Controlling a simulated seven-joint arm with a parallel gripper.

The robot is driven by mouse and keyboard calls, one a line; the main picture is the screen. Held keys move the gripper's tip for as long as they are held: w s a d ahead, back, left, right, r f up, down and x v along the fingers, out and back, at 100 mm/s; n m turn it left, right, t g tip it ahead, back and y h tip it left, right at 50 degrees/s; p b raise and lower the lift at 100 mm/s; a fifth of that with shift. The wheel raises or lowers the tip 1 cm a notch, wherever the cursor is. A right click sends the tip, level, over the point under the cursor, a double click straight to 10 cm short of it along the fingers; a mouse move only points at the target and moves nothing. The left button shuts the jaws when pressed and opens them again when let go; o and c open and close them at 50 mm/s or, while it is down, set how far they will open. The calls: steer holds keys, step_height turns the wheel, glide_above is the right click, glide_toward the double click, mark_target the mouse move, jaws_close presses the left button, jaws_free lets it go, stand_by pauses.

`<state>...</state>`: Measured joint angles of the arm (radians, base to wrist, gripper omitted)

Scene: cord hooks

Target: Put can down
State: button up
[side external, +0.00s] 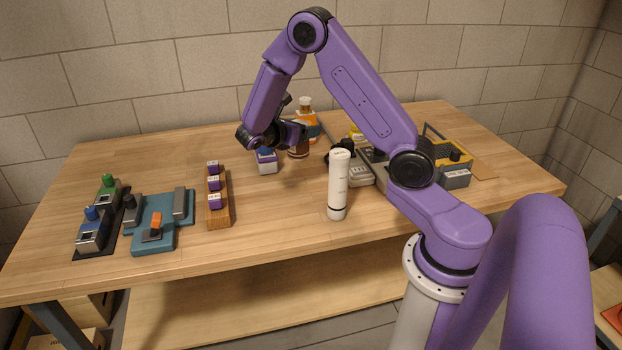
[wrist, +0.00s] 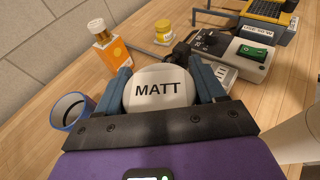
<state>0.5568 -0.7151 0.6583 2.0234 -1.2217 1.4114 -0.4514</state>
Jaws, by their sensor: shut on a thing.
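The can has a round white lid (wrist: 160,88) marked MATT, seen from above in the wrist view. My gripper (wrist: 165,84) is shut on the can, with one blue finger on each side of the lid. In the side view my gripper (side external: 302,132) is low over the back middle of the table. A small brown cylinder (side external: 299,150) below it appears to be the can's body. The can looks upright. I cannot tell whether its base touches the wood.
A blue-rimmed cup (wrist: 72,110) stands close on the left, an orange bottle (wrist: 112,50) behind. A yellow jar (wrist: 163,35) and a grey device (wrist: 245,50) are beyond. A tall white cylinder (side external: 338,185) stands nearer the front. Bare wood (side external: 275,205) lies left of it.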

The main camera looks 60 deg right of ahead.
steer(key=d+m+g, duration=0.2)
steer(key=d+g, duration=0.1)
steer(key=d, duration=0.3)
steer(key=shift+m+y, duration=0.3)
steer(key=shift+y, duration=0.1)
steer(key=shift+s+f, duration=0.15)
steer(key=shift+f, duration=1.6)
steer(key=shift+s+f, duration=0.15)
steer(key=shift+f, duration=1.65)
steer(key=shift+s+f, duration=0.15)
steer(key=shift+f, duration=1.6)
steer(key=shift+a+f, duration=0.1)
steer(key=o, duration=1.3)
steer(key=shift+o, duration=0.2)
